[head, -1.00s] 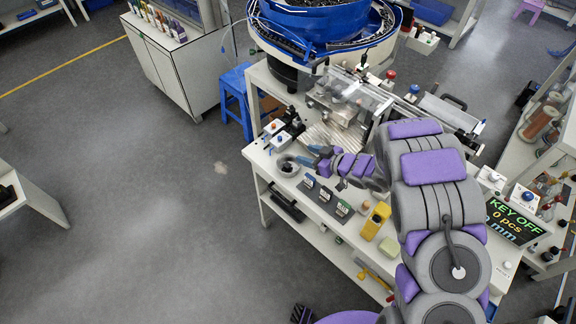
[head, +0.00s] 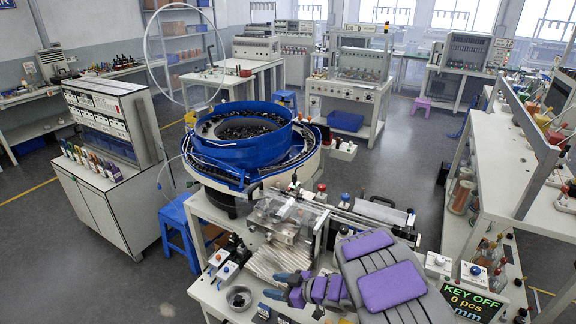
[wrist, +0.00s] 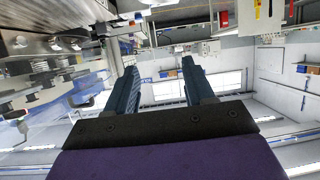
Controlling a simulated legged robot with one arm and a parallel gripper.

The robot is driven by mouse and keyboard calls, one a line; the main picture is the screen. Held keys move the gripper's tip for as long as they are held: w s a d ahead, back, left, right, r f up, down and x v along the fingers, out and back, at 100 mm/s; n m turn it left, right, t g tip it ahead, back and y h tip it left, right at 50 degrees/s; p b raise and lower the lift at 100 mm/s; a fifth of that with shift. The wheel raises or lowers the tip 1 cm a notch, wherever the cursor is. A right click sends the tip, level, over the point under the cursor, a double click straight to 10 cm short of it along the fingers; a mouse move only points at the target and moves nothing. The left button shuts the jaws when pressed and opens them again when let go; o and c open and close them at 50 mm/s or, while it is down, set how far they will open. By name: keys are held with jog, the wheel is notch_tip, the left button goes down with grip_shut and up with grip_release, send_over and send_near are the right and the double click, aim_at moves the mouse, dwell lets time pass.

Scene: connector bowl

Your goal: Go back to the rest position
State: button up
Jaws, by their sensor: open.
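My gripper (head: 275,286) shows in the head view over the front part of the machine table, close to the round grey cup (head: 238,297). In the wrist view my gripper (wrist: 160,85) has its two blue fingers apart with nothing between them. My grey and purple arm comes in from the bottom right of the head view and hides part of the table. The blue bowl feeder (head: 243,140), full of dark small parts, stands behind the gripper on the same table.
A clear-covered fixture (head: 290,217) stands just behind the gripper. A KEY OFF display (head: 470,300) is at the lower right. A blue stool (head: 180,230) stands left of the table. Shelving (head: 520,150) lines the right. Open floor (head: 90,260) lies at the left.

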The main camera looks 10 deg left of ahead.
jog(key=w+d+r+m+t+h, duration=0.25)
jog(key=w+d+r+h, duration=0.2)
jog(key=d, duration=0.45)
jog(key=w+d+r+m+t+h, duration=0.25)
jog(key=w+d+r+h, duration=0.2)
jog(key=d, duration=0.45)
jog(key=s+d+r+m+g+h, duration=0.1)
jog(key=s+d+r+m+h, duration=0.1)
jog(key=s+d+r+h, duration=0.3)
jog(key=s+d+r+m+h, duration=0.1)
jog(key=s+d+r+m, duration=0.2)
jog(key=d, duration=0.4)
jog(key=s+d+r+m+g+h, duration=0.1)
jog(key=s+r+m+g, duration=0.1)
jog(key=s, duration=0.7)
jog(key=s+d+r+m+g, duration=0.1)
jog(key=s+d+g, duration=0.15)
jog(key=s, duration=0.55)
jog(key=s+a+g+y, duration=0.1)
jog(key=s+a, duration=0.3)
jog(key=s, duration=0.7)
jog(key=s+a+r+m+g+y, duration=0.1)
jog(key=s+a+g, duration=0.3)
jog(key=s, duration=0.7)
jog(key=shift+s+a+r+g+y+b, duration=0.2)
jog(key=shift+a+g+y+b, duration=0.15)
jog(key=shift+a+y, duration=0.35)
jog(key=shift+c, duration=0.3)
